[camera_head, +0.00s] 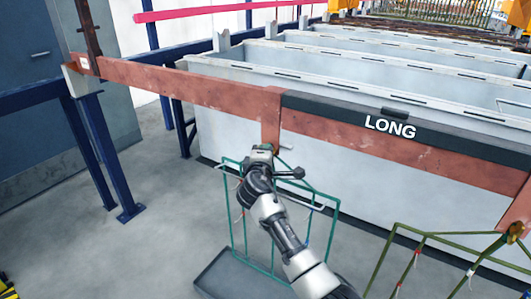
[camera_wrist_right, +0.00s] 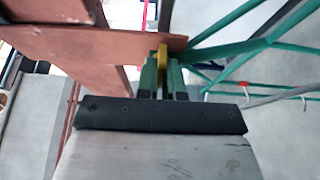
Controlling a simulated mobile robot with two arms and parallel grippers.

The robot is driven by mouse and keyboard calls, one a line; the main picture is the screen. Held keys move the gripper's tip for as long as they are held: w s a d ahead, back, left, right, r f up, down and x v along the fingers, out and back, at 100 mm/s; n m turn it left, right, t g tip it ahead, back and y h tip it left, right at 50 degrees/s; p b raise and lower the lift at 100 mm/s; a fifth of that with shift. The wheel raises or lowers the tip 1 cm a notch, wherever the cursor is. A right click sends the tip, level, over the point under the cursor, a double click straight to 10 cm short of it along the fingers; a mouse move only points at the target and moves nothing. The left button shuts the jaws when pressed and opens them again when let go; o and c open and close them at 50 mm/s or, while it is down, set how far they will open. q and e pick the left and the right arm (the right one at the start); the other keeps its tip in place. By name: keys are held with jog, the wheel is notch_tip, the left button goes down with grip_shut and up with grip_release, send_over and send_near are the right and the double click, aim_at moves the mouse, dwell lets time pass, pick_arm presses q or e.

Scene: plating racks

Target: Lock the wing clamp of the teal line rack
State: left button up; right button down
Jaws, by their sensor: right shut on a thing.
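The teal line rack (camera_head: 233,215) is a thin teal frame that hangs below a copper-brown bar (camera_head: 190,86) in the head view. Its teal rods also cross the right side of the right wrist view (camera_wrist_right: 255,48). My right gripper (camera_head: 262,156) is at the top of the rack, by the copper upright under the bar. In the right wrist view its fingers (camera_wrist_right: 163,78) are shut on a small yellow brass piece, the wing clamp (camera_wrist_right: 162,56), next to the copper plate (camera_wrist_right: 90,46). The fingers partly hide the clamp, so its turn is hard to judge. My left gripper is not in view.
A second, olive rack (camera_head: 412,255) hangs at the right. Grey tanks (camera_head: 330,75) stand behind the bar, with a dark sign reading LONG (camera_head: 340,113). A dark tray (camera_head: 222,277) lies under the teal rack. Blue posts (camera_head: 100,150) stand left; floor there is clear.

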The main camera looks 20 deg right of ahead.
jog(key=shift+w+a+r+n+g+h+p, duration=0.1)
jog(key=shift+n+g+h+p, duration=0.15)
jog(key=shift+n+g+p, duration=1.7)
jog(key=shift+w+a+r+n+g+h+p, duration=0.1)
jog(key=shift+n+g+h+p, duration=0.3)
jog(key=shift+n+p, duration=2.8)
jog(key=shift+r+n+g+h+p, duration=0.15)
jog(key=shift+n+g+p, duration=1.3)
jog(key=shift+p, duration=2.2)
jog(key=c, duration=1.3)
grip_release()
jog(key=shift+f, duration=0.1)
jog(key=shift+o, duration=0.2)
